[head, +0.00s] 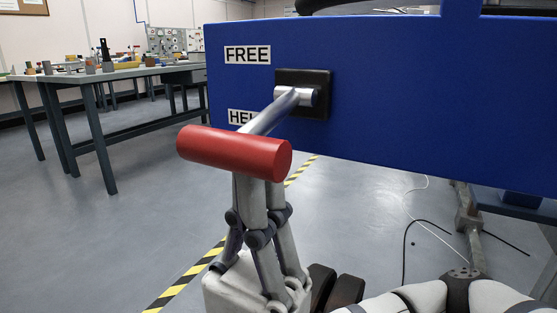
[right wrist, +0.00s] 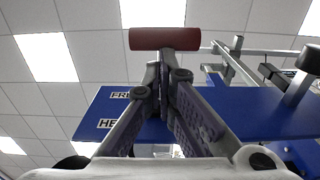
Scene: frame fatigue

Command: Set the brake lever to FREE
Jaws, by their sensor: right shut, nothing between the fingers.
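The brake lever (head: 266,117) is a silver bar on a dark square mount (head: 318,80) on a blue panel. It slants down and left from its pivot, passing over the end of the lower label. Its thick red handle (head: 233,153) lies crosswise at the near end; the handle also shows at the top of the right wrist view (right wrist: 164,39). The FREE label (head: 247,55) is above, and the partly covered HEL… label (head: 241,117) is below. My right gripper (head: 259,185) is shut and empty, pointing up just under the handle. I cannot tell whether they touch. My left gripper is not in view.
The blue panel (head: 430,110) fills the upper right. A workbench (head: 105,76) with tools stands back left. Yellow-black floor tape (head: 180,290) and loose cables (head: 405,235) lie below. The floor to the left is clear.

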